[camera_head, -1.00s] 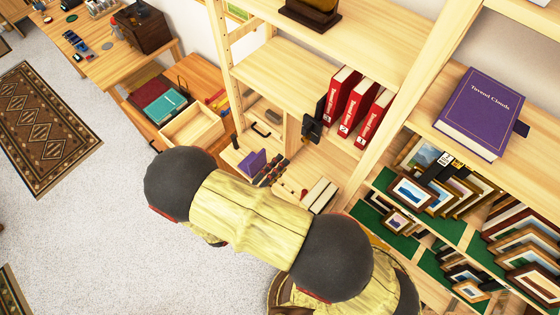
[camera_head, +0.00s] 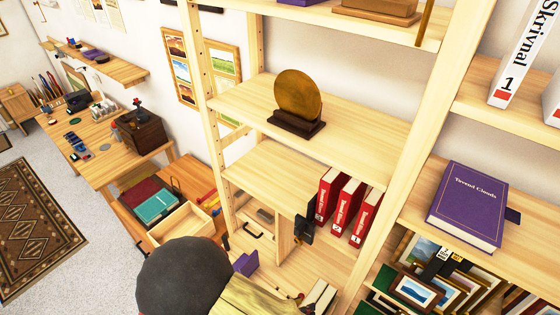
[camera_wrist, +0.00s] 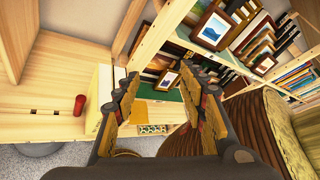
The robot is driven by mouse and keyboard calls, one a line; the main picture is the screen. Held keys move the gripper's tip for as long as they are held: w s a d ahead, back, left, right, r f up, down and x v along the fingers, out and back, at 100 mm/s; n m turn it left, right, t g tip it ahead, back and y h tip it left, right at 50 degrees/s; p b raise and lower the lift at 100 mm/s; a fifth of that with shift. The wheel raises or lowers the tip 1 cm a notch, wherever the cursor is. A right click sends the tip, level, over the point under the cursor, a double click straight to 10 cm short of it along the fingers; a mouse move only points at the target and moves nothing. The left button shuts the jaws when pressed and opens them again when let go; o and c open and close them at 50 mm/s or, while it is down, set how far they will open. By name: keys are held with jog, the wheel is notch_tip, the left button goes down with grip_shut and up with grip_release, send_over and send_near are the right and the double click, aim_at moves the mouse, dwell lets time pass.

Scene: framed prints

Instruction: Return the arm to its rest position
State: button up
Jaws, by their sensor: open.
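My gripper (camera_wrist: 165,100) is open in the wrist view, its two fingers apart with nothing held between them. Beyond the fingers are the green-lined shelf (camera_wrist: 176,94) and a small framed print (camera_wrist: 168,80). In the head view, my arm (camera_head: 185,280) shows at the bottom centre, in front of the wooden shelving. The gripper itself is out of sight in the head view.
Wooden shelving holds red binders (camera_head: 340,205), a purple book (camera_head: 468,206), a bronze disc on a stand (camera_head: 298,100) and framed prints (camera_head: 415,290). An open drawer (camera_head: 183,228) lies left of it. In the wrist view, a red object (camera_wrist: 80,105) rests on a shelf.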

jog(key=d+r+m+y+b, duration=0.1)
jog(key=d+m+y+b, duration=0.3)
jog(key=m+b, duration=0.4)
jog(key=s+d+r+m+y+b, duration=0.1)
jog(key=d+m+y+b, duration=0.3)
jog(key=m+b, duration=0.5)
jog(key=d+r+m+y+b, duration=0.3)
jog(key=m+b, duration=0.6)
jog(key=m, duration=0.4)
jog(key=d+y, duration=0.1)
jog(key=d, duration=0.1)
jog(key=shift+s+d+r+y, duration=0.2)
jog(key=shift+s+d+y, duration=0.1)
jog(key=shift+y, duration=0.1)
